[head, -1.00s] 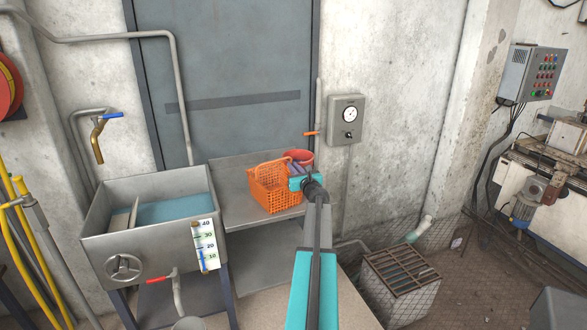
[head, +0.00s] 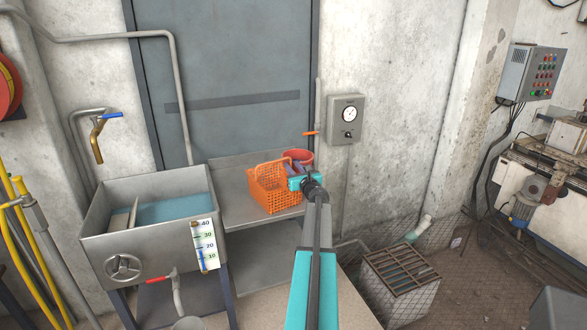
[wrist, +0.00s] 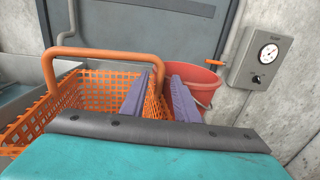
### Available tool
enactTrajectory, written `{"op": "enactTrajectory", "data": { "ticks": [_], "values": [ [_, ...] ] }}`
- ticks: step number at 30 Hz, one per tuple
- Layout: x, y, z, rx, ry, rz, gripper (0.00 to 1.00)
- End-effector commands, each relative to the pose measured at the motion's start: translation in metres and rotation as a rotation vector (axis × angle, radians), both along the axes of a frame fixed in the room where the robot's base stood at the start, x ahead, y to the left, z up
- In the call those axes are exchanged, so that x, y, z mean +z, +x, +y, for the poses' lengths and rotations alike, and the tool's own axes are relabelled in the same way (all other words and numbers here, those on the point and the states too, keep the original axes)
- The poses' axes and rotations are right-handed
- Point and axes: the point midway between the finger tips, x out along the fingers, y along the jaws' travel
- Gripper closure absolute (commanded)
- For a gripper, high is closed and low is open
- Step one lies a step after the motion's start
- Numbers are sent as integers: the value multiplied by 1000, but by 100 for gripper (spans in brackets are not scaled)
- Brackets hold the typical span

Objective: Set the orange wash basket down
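The orange wash basket (head: 276,195) is a mesh basket with a raised arched handle. It appears to rest upright on the grey metal drainboard (head: 230,205) right of the sink. My gripper (head: 296,167) is at the basket's right side. In the wrist view, the purple fingers of my gripper (wrist: 164,80) stand apart, with a clear gap between them. The right leg of the handle on the basket (wrist: 92,93) runs down beside the left finger, in the gap. The lower part of the gap is hidden by my gripper body.
A red bucket (head: 305,156) stands right behind my gripper. The sink (head: 150,225) holds bluish water and has a level gauge (head: 205,245) on its front. A gauge box (head: 346,119) hangs on the wall. A grated crate (head: 400,280) stands on the floor at right.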

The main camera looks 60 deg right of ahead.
Motion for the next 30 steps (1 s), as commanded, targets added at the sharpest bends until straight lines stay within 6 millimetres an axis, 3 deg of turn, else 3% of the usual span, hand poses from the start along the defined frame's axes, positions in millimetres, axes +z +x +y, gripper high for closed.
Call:
{"op": "enactTrajectory", "data": {
  "ticks": [30],
  "values": [
    [-1, -79, 60, 0, 0, 0, 72]
  ]
}}
